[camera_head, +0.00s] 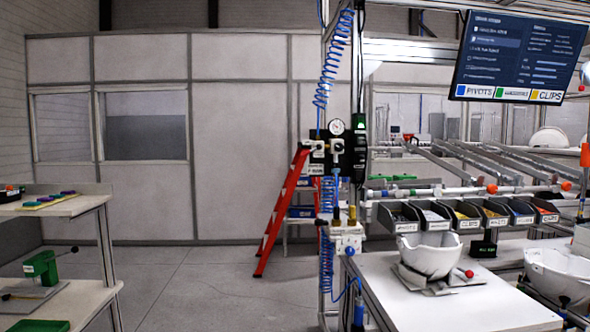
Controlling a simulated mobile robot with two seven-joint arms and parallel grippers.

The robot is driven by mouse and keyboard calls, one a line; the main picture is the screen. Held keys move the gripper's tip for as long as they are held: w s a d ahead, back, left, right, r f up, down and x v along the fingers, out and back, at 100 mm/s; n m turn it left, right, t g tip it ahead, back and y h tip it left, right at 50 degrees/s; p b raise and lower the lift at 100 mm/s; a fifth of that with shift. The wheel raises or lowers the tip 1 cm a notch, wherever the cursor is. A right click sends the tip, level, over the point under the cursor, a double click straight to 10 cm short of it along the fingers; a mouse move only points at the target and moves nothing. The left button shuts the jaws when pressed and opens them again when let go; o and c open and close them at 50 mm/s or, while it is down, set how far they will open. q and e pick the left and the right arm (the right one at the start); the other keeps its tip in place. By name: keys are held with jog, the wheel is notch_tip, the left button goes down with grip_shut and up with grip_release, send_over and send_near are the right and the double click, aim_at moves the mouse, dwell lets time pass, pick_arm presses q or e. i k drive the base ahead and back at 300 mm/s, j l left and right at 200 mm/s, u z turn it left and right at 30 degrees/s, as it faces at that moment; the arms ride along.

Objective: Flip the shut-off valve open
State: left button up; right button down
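An air-supply assembly (345,152) is mounted on the metal post at the near end of the workbench. It has a round white pressure gauge (337,127) on top and dark and metal fittings below. Coiled blue air hoses (332,65) run above and below it. The shut-off valve is probably among these fittings, but it is too small to tell its handle or position. A light grey block (347,238) with a blue knob (350,252) sits lower on the post. Neither of my grippers is in view.
A white worktop (430,308) with a white helmet shell (430,254) on a stand is at right. Parts bins (455,216) line its back. A red ladder (284,210) leans behind the post. Shelves (65,207) stand at left. The grey floor (205,285) between is clear.

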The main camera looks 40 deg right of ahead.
aim_at(319, 146)
jog(key=i+l+z, duration=0.2)
jog(key=i+l, duration=0.2)
jog(key=i+l+z, duration=0.25)
jog(key=i, duration=0.35)
jog(key=i+l+z, duration=0.2)
jog(key=i, duration=0.3)
jog(key=i+l+z, duration=0.2)
jog(key=i, duration=0.35)
